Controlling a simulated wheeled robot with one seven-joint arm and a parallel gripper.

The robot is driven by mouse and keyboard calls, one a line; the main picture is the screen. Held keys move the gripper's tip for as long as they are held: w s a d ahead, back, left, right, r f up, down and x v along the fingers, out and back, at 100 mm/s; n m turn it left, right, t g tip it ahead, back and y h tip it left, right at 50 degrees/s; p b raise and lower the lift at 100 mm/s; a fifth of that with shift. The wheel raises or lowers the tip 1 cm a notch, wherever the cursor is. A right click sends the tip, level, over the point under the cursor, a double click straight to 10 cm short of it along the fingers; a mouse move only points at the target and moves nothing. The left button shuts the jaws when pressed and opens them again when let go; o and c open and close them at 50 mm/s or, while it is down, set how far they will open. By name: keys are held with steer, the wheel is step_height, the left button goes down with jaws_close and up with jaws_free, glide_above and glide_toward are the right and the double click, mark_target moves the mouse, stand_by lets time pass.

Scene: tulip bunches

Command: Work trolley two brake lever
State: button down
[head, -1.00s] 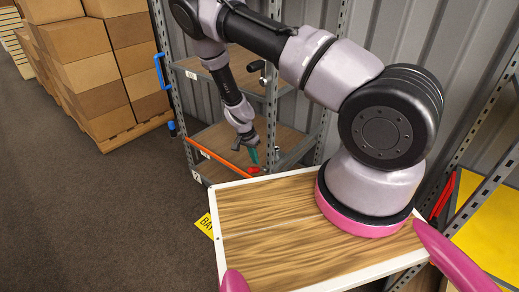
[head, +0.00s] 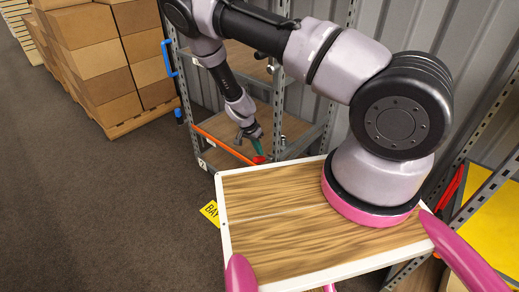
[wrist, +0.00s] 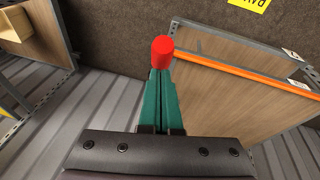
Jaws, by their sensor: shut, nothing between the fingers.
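The work trolley (head: 170,72) is a grey metal frame with wood shelves, a blue handle and an orange strip along its lower shelf. It stands beyond my wooden deck. A red brake lever end (head: 260,159) shows low at its near right corner. In the wrist view the red end (wrist: 162,50) is a short round cap right at my fingertips. My gripper (head: 256,148) points down at it, with its green fingers (wrist: 160,76) shut together and empty. The tips are at or against the cap; I cannot tell if they touch. The lever's lower part is hidden.
Stacked cardboard boxes (head: 95,60) on a pallet stand at the back left. A yellow bay sign (head: 210,212) lies on the floor. A rack with a yellow panel (head: 490,215) is close on the right. Dark floor (head: 90,210) on the left is clear.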

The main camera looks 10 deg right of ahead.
steer(key=shift+s+a+f+t+h, duration=0.6)
steer(key=shift+a+f+h, duration=0.1)
steer(key=shift+f+h, duration=0.15)
steer(key=shift+s+a+f, duration=0.3)
steer(key=shift+a+f, duration=0.1)
steer(key=shift+f, duration=0.25)
step_height(320, 180, down, 9)
steer(key=s+a, duration=0.1)
steer(key=shift+a, duration=0.15)
steer(key=shift+s+f, duration=0.15)
